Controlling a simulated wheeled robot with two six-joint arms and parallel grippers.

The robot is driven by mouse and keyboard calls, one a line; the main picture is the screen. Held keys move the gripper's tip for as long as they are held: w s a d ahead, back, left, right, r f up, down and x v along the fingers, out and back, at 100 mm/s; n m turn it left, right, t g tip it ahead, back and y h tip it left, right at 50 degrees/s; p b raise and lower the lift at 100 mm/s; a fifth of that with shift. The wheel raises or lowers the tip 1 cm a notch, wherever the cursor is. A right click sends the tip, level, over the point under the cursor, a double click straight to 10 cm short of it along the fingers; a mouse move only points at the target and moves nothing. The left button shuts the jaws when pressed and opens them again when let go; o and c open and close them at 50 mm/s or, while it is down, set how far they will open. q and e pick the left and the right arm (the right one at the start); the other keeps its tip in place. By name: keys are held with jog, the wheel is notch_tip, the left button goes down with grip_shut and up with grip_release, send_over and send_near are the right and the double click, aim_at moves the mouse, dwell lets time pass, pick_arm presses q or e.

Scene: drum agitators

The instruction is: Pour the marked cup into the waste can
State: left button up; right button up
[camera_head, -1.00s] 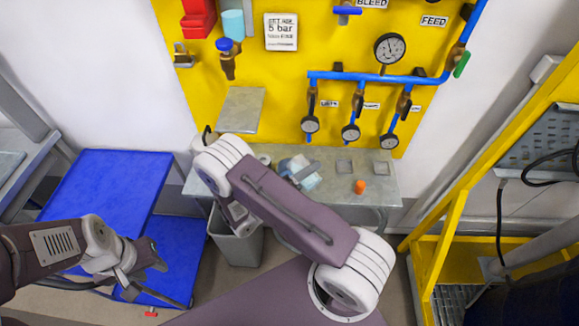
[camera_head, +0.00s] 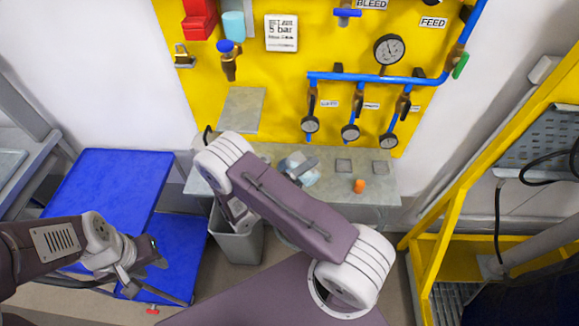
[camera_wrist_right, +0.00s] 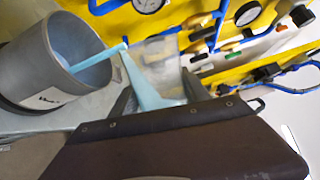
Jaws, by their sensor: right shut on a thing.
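A clear cup (camera_wrist_right: 166,52) with light blue liquid (camera_wrist_right: 146,88) is tipped in the fingers of my right gripper (camera_wrist_right: 158,92). A light blue streak runs from its rim into the open mouth of a round grey can (camera_wrist_right: 55,92) with a white label, whose print is too small to read surely. In the head view the cup (camera_head: 303,174) shows over the bench, beside a finger of my right gripper (camera_head: 306,167); my own arm hides most of the gripper and the can. I cannot make out a mark on the cup. My left gripper (camera_head: 158,274) is open and empty.
The grey bench (camera_head: 385,190) carries an orange object (camera_head: 359,186) and two square pads. A grey bin (camera_head: 238,243) stands on the floor below. A yellow panel (camera_head: 280,80) with gauges and blue pipes rises behind. Blue platforms (camera_head: 110,190) stand left, a yellow frame right.

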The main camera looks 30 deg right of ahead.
jog(key=shift+s, duration=0.1)
jog(key=shift+w+f+n, duration=0.1)
jog(key=shift+w+n, duration=0.1)
jog(key=shift+n, duration=0.2)
jog(key=shift+s, duration=0.1)
jog(key=shift+f+n, duration=0.1)
jog(key=shift+n, duration=0.2)
dwell(0.4)
jog(key=shift+w+r+n+p, duration=0.25)
jog(key=shift+n+p, duration=0.15)
jog(key=shift+p, duration=0.1)
